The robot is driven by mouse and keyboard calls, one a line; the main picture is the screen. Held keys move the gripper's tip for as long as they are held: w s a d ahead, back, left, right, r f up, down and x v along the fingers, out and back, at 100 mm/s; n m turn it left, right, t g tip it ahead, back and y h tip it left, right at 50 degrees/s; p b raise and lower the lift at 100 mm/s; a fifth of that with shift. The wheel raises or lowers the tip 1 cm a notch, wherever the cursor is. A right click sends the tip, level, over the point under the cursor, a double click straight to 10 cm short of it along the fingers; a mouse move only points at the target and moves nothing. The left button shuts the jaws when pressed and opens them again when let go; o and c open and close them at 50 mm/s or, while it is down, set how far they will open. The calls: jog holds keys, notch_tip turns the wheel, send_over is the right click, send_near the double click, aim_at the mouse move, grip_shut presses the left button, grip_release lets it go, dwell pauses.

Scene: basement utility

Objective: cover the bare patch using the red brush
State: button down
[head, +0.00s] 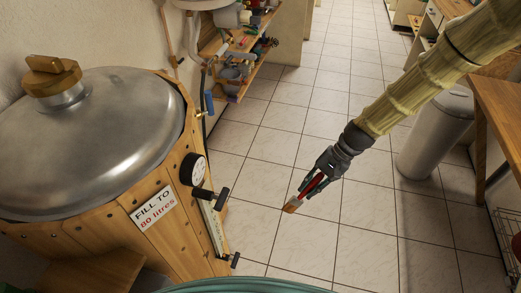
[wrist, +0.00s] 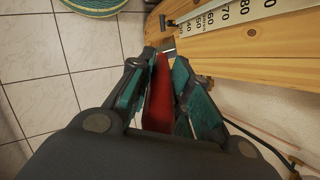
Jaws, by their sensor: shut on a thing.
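My gripper (head: 319,180) hangs over the tiled floor near the middle of the head view, to the right of the wooden vat. It is shut on the red brush (head: 311,188), whose pale bristle end (head: 291,206) points down and to the left. In the wrist view the gripper's teal-padded fingers (wrist: 162,60) close around the red handle (wrist: 158,98); the bristles are hard to make out there. The brush appears clear of the vat in the head view. I cannot pick out a bare patch in either view.
The wooden vat (head: 158,232) with a metal lid (head: 100,135), dial (head: 193,169) and taps stands at left. A numbered scale (wrist: 237,18) on wood shows in the wrist view. A cluttered shelf (head: 238,75) is behind, a grey bin (head: 436,135) at right. Open floor lies between.

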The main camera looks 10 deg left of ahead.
jog(key=a+r+m+t+y+p, duration=0.1)
jog(key=a+r+m+y, duration=0.3)
jog(key=a+r, duration=0.7)
jog(key=shift+a+r+y, duration=0.2)
jog(key=shift+a+y, duration=0.3)
jog(key=shift+a, duration=1.65)
jog(key=shift+r, duration=0.1)
jog(key=shift+a, duration=0.1)
jog(key=shift+s+a, duration=0.2)
jog(key=shift+a, duration=0.5)
jog(key=shift+s+a, duration=0.25)
jog(key=shift+a, duration=0.4)
jog(key=shift+s+a, duration=0.2)
jog(key=shift+a, duration=0.5)
jog(key=shift+s+a, duration=0.15)
jog(key=shift+a, duration=0.2)
